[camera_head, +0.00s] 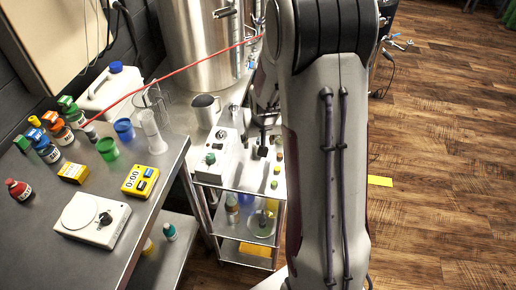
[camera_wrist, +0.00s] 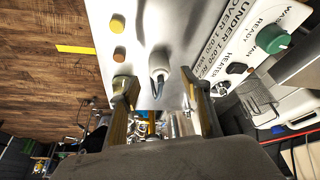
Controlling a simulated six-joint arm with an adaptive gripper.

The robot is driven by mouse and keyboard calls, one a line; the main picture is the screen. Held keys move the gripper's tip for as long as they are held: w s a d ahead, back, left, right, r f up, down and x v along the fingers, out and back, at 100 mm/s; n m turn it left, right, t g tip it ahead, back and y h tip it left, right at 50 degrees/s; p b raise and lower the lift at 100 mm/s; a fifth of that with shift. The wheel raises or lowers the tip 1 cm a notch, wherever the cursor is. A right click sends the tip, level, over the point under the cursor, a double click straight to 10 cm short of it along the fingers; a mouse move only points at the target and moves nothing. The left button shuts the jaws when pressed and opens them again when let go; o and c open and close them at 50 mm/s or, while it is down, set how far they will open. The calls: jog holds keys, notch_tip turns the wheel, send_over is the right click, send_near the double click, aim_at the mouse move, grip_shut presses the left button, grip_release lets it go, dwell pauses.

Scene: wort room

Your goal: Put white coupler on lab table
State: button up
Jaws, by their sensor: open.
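A small white piece with a dark pointed part, apparently the white coupler (camera_wrist: 158,62), stands on the pale printed top of the cart in the wrist view. My gripper (camera_wrist: 158,88) is open, with one finger on each side of it and a visible gap on both sides. Whether the fingers reach down around it is hard to tell. In the head view my gripper (camera_head: 263,130) is over the cart, and I cannot make out the coupler there. The lab table (camera_head: 110,255) is the grey metal bench at the left.
The cart carries a white control box (camera_head: 216,160) and a row of small coloured stoppers (camera_head: 276,170). Bottles, a yellow timer (camera_head: 140,181) and a white scale (camera_head: 92,219) stand on the lab table. A steel kettle (camera_head: 205,50) stands behind.

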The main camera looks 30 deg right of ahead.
aim_at(258, 144)
jog(key=shift+x, duration=2.65)
jog(key=shift+w, duration=0.1)
jog(key=c, duration=1.3)
jog(key=shift+r, duration=0.15)
jog(key=shift+r, duration=4.95)
